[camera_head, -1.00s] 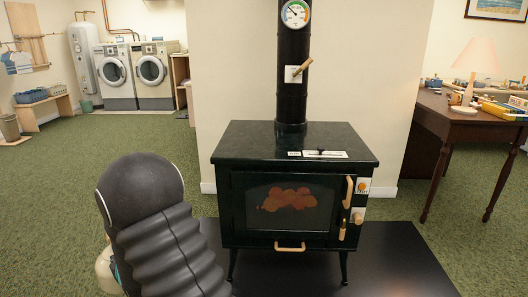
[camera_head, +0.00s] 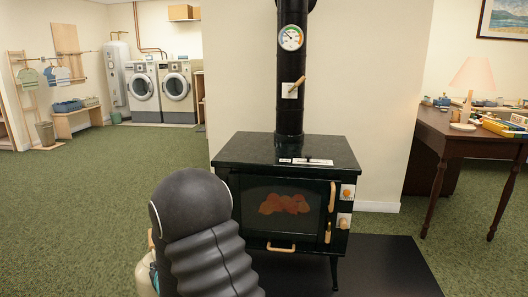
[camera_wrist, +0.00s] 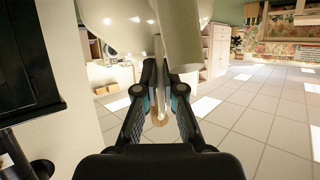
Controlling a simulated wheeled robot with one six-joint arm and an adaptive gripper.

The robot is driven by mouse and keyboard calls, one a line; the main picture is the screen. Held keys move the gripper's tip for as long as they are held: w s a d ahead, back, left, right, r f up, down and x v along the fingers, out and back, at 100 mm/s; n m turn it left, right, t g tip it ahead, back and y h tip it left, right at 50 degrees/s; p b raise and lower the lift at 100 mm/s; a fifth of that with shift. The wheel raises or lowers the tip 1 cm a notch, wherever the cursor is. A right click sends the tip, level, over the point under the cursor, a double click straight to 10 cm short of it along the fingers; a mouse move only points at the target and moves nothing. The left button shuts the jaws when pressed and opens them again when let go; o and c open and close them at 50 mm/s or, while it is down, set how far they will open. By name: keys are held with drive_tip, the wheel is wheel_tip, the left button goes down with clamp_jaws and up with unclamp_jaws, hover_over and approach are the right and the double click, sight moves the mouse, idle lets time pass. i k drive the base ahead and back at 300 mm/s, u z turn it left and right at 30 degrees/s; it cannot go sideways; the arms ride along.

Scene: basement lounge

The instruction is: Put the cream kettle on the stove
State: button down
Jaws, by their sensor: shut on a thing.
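The black stove (camera_head: 250,150) stands in the middle of the head view, with a flat top and a flue pipe rising from it. The cream kettle (camera_head: 147,276) shows only as a sliver left of my dark arm; most is hidden behind the arm. In the wrist view the cream kettle (camera_wrist: 122,22) fills the upper middle, cut off by the frame's top. My gripper (camera_wrist: 166,78) is shut on the kettle's handle. The kettle is apart from the stove, in front and to the left of it.
The stove top is clear except for small pale labels and a small knob near its front edge. A wooden desk (camera_head: 432,130) with a lamp (camera_head: 472,82) stands at the right. Open green carpet (camera_head: 80,210) lies at the left, with washing machines (camera_head: 143,90) behind.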

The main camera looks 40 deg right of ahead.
sight(251, 150)
drive_tip(key=z, duration=0.9)
